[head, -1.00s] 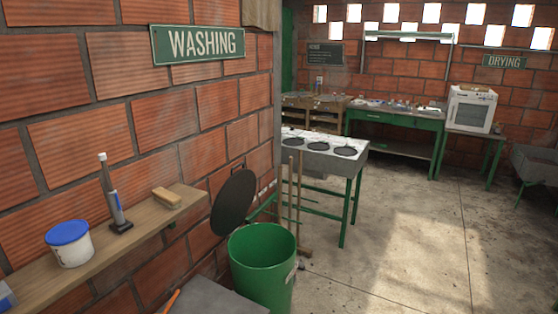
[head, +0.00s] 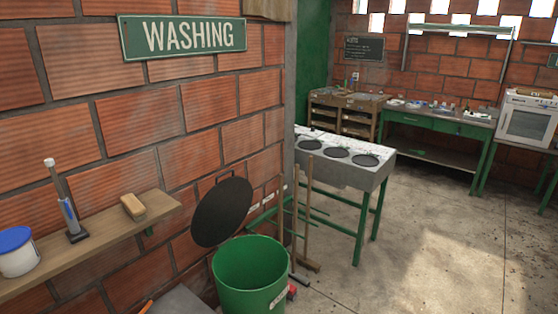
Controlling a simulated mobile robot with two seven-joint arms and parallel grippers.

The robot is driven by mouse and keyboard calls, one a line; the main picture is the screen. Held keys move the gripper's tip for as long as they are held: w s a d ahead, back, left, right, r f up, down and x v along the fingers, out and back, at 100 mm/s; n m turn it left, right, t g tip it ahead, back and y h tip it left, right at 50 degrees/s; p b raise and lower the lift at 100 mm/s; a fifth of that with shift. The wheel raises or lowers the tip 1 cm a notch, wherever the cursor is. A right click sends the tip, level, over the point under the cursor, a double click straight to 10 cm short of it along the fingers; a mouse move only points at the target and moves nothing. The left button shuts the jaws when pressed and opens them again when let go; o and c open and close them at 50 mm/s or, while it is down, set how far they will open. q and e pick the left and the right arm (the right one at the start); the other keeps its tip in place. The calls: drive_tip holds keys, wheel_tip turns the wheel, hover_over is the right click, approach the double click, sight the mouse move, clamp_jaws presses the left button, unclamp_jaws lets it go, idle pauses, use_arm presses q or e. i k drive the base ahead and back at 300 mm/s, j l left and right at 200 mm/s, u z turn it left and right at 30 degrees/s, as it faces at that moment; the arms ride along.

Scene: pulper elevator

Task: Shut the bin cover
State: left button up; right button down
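The green bin (head: 240,285) stands on the floor at the lower middle of the head view, near the brick wall. Its round dark cover (head: 222,212) is raised and tilted up at the bin's back left, against or close to the wall, so the bin's mouth is open. A small handle shows at the cover's top edge. The bin's lower part is cut off by the picture's bottom edge. Neither of my grippers is in view.
A wooden shelf (head: 95,243) on the left wall holds a brush, a blue-lidded tub (head: 16,254) and a bottle-like tool. Wooden-handled tools (head: 306,215) stand right of the bin. A table with round dark openings (head: 340,160) stands behind. The floor at right (head: 420,250) is clear.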

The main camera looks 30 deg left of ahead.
sight(222, 210)
drive_tip(key=i+l, duration=0.1)
drive_tip(key=i, duration=0.4)
drive_tip(key=i+l+u, duration=0.15)
drive_tip(key=i, duration=0.3)
drive_tip(key=i+l, duration=0.15)
drive_tip(key=i, duration=0.35)
drive_tip(key=i+u, duration=0.25)
drive_tip(key=u, duration=0.25)
drive_tip(key=i+l+u, duration=0.1)
drive_tip(key=i+u, duration=0.15)
drive_tip(key=u, duration=0.25)
drive_tip(key=i+l+u, duration=0.15)
drive_tip(key=u, duration=0.35)
drive_tip(key=i+u, duration=0.15)
drive_tip(key=u, duration=0.25)
drive_tip(key=i+l+u, duration=0.1)
drive_tip(key=u, duration=0.25)
drive_tip(key=i+l+u, duration=0.1)
drive_tip(key=u, duration=0.3)
drive_tip(key=l+u, duration=0.35)
drive_tip(key=i+j, duration=0.05)
